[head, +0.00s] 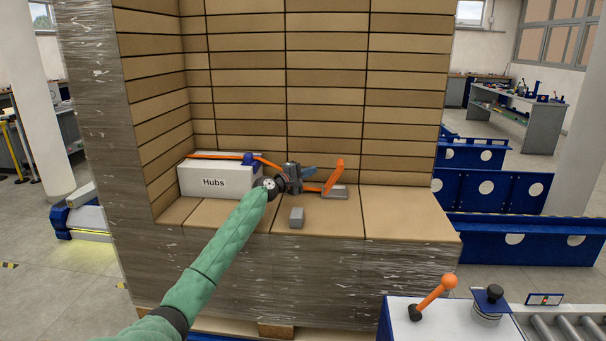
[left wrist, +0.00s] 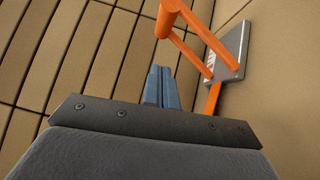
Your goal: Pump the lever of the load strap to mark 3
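The load strap (head: 222,156) is an orange band running over a white box labelled "Hubs" (head: 222,182) and on to a grey ratchet base. Its orange lever (head: 334,177) stands up tilted from the grey base (head: 335,194). In the left wrist view the lever (left wrist: 172,18) rises at the top, beside the grey plate (left wrist: 232,52) with small red and white marks that I cannot read. My left gripper (head: 308,173) is just left of the lever, apart from it. Its blue fingers (left wrist: 162,88) are together with nothing between them. My right gripper is out of view.
A small grey block (head: 297,217) sits on the cardboard ledge (head: 400,225) in front. Stacked cartons (head: 325,80) form a wall behind. A console (head: 455,318) with another orange-knobbed lever (head: 433,297) stands at lower right. Blue barriers (head: 520,238) are farther right.

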